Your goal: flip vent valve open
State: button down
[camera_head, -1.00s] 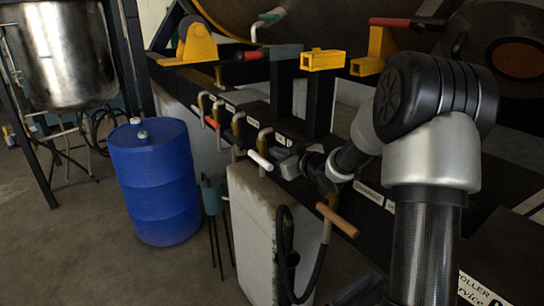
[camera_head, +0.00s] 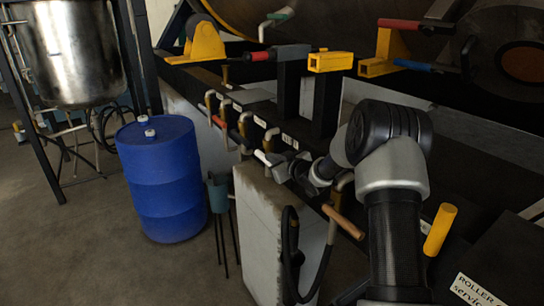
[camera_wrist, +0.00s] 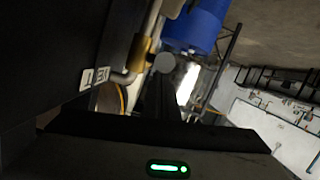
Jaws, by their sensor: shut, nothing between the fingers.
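The vent valve stands on the black bench. Its pale handle end (camera_head: 262,157) shows beside my gripper (camera_head: 282,165) in the head view. In the wrist view its brass body (camera_wrist: 141,50) and bent pipe stand next to a "VENT" label (camera_wrist: 95,77), turned in the picture. A round grey handle end (camera_wrist: 164,62) faces the camera, just beyond the tip of my gripper (camera_wrist: 161,88). My gripper is shut and empty, close beside the handle. I cannot tell whether they touch. My gripper partly hides the handle in the head view.
Several similar valves line the bench edge to the left, one with a red handle (camera_head: 219,121). A wooden-handled lever (camera_head: 343,221) and a yellow handle (camera_head: 440,229) are near my arm. A blue drum (camera_head: 162,180) and a pale block (camera_head: 265,235) stand below.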

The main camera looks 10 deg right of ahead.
jog(key=f+b, duration=0.3)
jog(key=b, duration=0.1)
jog(key=shift+s+d+f, duration=0.1)
jog(key=shift+s+f, duration=0.15)
jog(key=shift+f, duration=0.05)
jog(key=shift+r, duration=0.2)
notch_tip(320, 180, up, 10)
jog(key=shift+f+p, duration=0.1)
jog(key=shift+p, duration=0.45)
